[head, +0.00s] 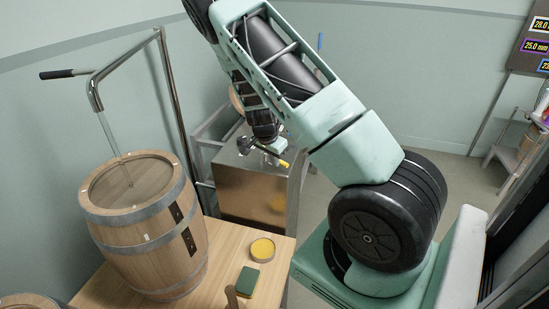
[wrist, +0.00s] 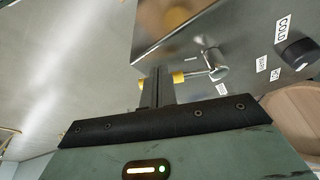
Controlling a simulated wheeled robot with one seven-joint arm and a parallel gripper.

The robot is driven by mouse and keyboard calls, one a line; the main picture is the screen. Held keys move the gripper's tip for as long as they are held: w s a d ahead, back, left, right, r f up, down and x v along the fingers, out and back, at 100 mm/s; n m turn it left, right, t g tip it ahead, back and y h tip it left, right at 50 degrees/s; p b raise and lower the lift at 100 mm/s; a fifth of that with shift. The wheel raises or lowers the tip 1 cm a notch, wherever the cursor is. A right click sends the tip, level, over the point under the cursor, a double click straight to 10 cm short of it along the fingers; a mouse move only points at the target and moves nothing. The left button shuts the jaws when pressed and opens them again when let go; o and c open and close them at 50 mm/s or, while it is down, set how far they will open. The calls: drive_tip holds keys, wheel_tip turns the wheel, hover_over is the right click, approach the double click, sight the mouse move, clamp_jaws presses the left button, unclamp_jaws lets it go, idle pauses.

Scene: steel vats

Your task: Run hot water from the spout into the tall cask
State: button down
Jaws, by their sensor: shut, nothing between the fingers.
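The tall wooden cask (head: 150,245) stands upright on a wooden table at left in the head view, with open top and water inside near the rim. The steel spout (head: 94,95) bends down over it, and a thin clear stream (head: 113,138) falls into the cask. My gripper (head: 268,143) is at the steel box (head: 250,185) behind the table. In the wrist view my gripper (wrist: 158,88) is shut and empty, in front of a metal lever (wrist: 213,66) with a yellow grip (wrist: 178,77). The fingers partly hide the grip; contact is unclear. A COLD label (wrist: 283,29) is beside it; smaller labels are hard to read.
A dark knob (wrist: 298,54) sits near the labels. A yellow-topped round tin (head: 262,249) and a green-and-yellow sponge (head: 247,281) lie on the table (head: 225,245) right of the cask. A black-ended handle (head: 65,74) sticks out left of the spout.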

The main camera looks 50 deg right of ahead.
idle(0.3)
drive_tip(key=shift+s+d+f+n+b, duration=0.2)
drive_tip(key=shift+d+n+b, duration=0.35)
drive_tip(key=shift+b, duration=0.55)
drive_tip(key=shift+s+d+f+n+t+b, duration=0.1)
drive_tip(key=shift+d+n+t+b, duration=0.45)
drive_tip(key=shift+n+b, duration=0.4)
drive_tip(key=shift+d+n+b, duration=0.25)
drive_tip(key=shift+n+b, duration=0.05)
drive_tip(key=shift+b, duration=0.15)
drive_tip(key=shift+d+r, duration=0.3)
drive_tip(key=shift+d, duration=0.15)
